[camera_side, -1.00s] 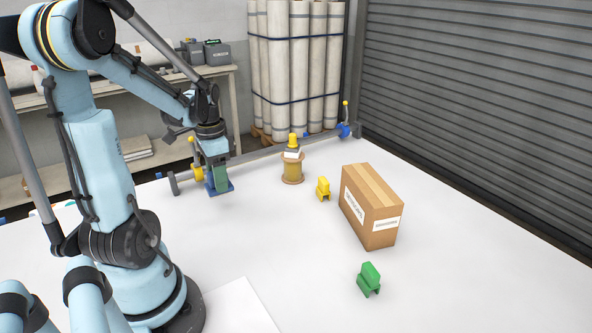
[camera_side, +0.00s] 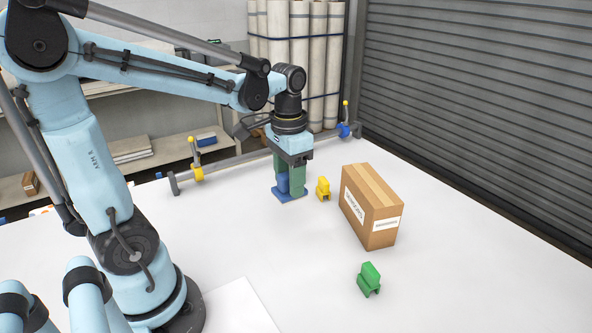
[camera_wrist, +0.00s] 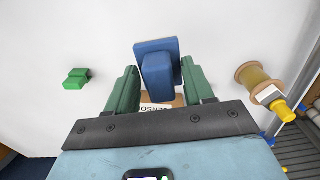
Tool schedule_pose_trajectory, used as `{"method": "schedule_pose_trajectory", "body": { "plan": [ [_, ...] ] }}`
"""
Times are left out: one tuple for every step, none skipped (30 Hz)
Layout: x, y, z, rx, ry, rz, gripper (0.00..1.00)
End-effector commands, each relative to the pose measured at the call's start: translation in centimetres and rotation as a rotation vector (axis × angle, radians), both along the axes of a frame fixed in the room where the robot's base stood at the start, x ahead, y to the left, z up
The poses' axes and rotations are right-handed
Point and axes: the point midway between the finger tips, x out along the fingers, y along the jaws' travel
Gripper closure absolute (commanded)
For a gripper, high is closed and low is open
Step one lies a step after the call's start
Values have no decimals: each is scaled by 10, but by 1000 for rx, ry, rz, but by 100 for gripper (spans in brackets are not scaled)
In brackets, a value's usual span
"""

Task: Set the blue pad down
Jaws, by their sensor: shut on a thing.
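The blue pad (camera_side: 288,194) has a flat base plate and an upright block. My gripper (camera_side: 289,182), with green fingers, is shut on the block from above, and the base plate faces down. In the side view I cannot tell whether the plate touches the white table or hangs just above it. The wrist view shows the blue pad (camera_wrist: 156,74) between the two green fingers of my gripper (camera_wrist: 160,78).
A yellow pad (camera_side: 323,189) stands close to the right of the blue pad. A cardboard box (camera_side: 370,212) and a green pad (camera_side: 369,279) are farther right. A spool (camera_wrist: 252,78) shows in the wrist view. A grey bar (camera_side: 240,158) runs behind.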

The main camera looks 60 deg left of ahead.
Motion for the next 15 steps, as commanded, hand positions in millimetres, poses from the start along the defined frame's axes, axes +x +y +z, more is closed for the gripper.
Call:
{"method": "schedule_pose_trajectory", "body": {
  "plan": [
    [5, -12, 0, 0, 0, -6, 78],
    [7, -17, 0, 0, 0, -2, 78],
    [10, -23, 0, 0, 0, 2, 78],
    [11, -28, 0, 0, 0, 2, 78],
    [13, -31, 0, 0, 0, 6, 78],
    [14, -34, 0, 0, 0, 7, 78],
    [15, -35, 0, 0, 0, 10, 78],
    [15, -35, -1, 0, 0, 12, 78],
    [16, -33, -3, 0, 0, 15, 78],
    [17, -30, -5, 0, 0, 16, 78],
    [18, -26, -8, 0, 0, 18, 78],
    [18, -19, -12, 0, 0, 21, 78],
    [19, -12, -16, 0, 0, 21, 78],
    [20, -6, -19, 0, 0, 22, 78],
    [21, 3, -25, 0, 0, 22, 78]
  ]
}}
